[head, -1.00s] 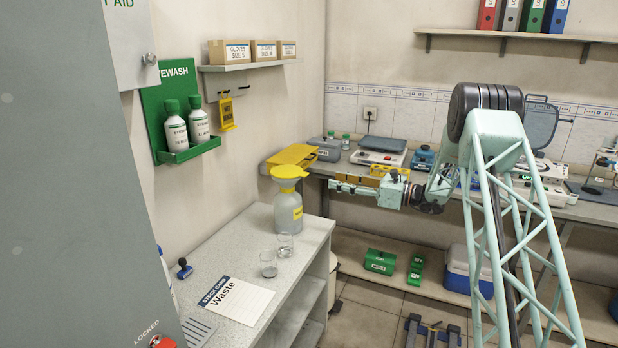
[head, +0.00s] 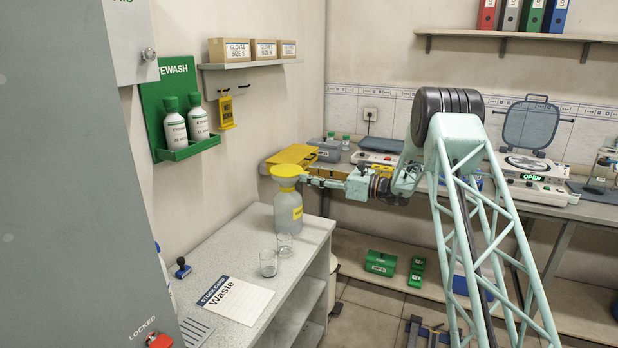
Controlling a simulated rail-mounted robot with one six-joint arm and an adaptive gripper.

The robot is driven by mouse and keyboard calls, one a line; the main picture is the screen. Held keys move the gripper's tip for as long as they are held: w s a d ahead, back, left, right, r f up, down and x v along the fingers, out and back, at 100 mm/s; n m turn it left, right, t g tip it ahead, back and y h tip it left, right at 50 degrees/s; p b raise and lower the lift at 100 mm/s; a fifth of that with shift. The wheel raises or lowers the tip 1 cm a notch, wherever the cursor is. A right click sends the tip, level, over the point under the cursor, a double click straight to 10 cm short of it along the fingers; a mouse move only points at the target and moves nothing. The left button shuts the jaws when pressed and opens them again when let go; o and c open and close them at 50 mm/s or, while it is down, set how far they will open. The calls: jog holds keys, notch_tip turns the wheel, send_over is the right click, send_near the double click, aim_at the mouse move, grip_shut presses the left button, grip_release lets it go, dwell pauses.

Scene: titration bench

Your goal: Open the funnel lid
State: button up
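A yellow funnel with a round yellow lid (head: 287,171) sits on top of a grey bottle (head: 288,208) with a yellow label. The lid looks flat and closed over the funnel. My gripper (head: 310,181) reaches in from the right, roughly level, with its fingertips at the right edge of the funnel, close to the lid. I cannot tell whether the fingers touch the lid or are spread; they are too small to make out.
The bottle stands on a grey bench (head: 232,248) near its back end. Two clear glass beakers (head: 268,262) and a waste sheet (head: 233,299) lie in front. A yellow box (head: 291,156) stands just behind the funnel on the far bench.

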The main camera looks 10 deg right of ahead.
jog(key=shift+w+a, duration=0.25)
jog(key=shift+a, duration=0.1)
jog(key=c, duration=1.2)
jog(key=shift+o, duration=0.2)
jog(key=shift+r, duration=0.3)
